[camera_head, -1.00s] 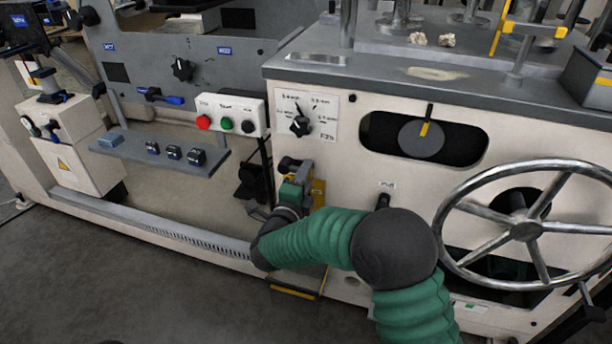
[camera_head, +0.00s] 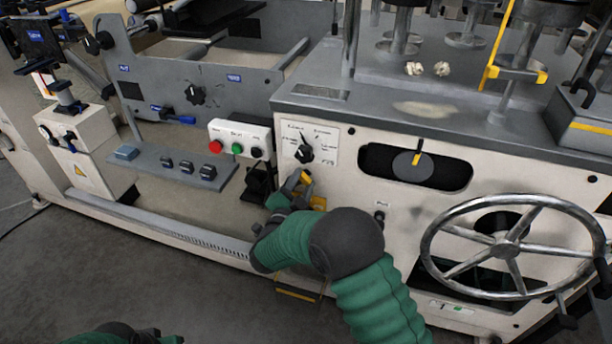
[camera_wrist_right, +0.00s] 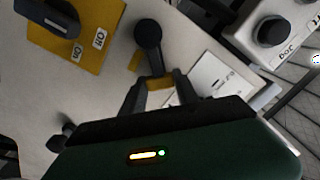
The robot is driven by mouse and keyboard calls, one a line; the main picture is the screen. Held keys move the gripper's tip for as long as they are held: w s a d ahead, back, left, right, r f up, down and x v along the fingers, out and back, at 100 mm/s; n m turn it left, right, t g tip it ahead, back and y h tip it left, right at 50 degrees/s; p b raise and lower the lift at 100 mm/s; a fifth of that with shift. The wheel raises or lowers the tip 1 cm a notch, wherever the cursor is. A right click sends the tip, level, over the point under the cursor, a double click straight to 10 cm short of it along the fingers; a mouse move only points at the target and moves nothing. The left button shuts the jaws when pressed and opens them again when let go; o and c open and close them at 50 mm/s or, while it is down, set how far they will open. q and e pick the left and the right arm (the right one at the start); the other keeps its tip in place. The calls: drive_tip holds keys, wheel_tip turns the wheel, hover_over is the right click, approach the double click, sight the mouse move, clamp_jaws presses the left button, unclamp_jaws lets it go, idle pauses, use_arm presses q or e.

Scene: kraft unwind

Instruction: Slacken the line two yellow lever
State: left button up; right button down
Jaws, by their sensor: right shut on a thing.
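In the right wrist view, my right gripper (camera_wrist_right: 157,85) is shut on a small yellow lever end (camera_wrist_right: 158,82), which shows between its fingertips. The lever's black rounded part (camera_wrist_right: 148,36) lies just beyond the fingertips, against the cream panel. In the head view, my right gripper (camera_head: 290,193) is at the left end of the machine front, below the black dial, and partly hidden by my green arm. Some yellow shows there, but the lever itself is hard to make out. My left gripper is out of sight; only a bit of my left arm shows at the bottom.
A yellow plate (camera_wrist_right: 78,35) with a black handle and labels sits beside the lever. A button box (camera_head: 240,138) and a black dial (camera_head: 304,153) are above my gripper. A large handwheel (camera_head: 507,248) stands to the right of my arm.

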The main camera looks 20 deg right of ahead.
drive_tip(key=shift+w+a+r+n+p, duration=0.2)
drive_tip(key=shift+a+n+p, duration=0.15)
drive_tip(key=shift+n+p, duration=0.5)
drive_tip(key=shift+w+a+r+n+p, duration=0.15)
drive_tip(key=shift+a+n+p, duration=0.25)
drive_tip(key=shift+n+p, duration=0.4)
drive_tip(key=shift+w+a+r+n+p, duration=0.2)
drive_tip(key=shift+a+n+p, duration=0.15)
drive_tip(key=shift+n+p, duration=0.5)
drive_tip(key=c, duration=1.1)
unclamp_jaws()
drive_tip(key=shift+w, duration=0.1)
drive_tip(key=shift+o, duration=0.9)
drive_tip(key=shift+r, duration=0.1)
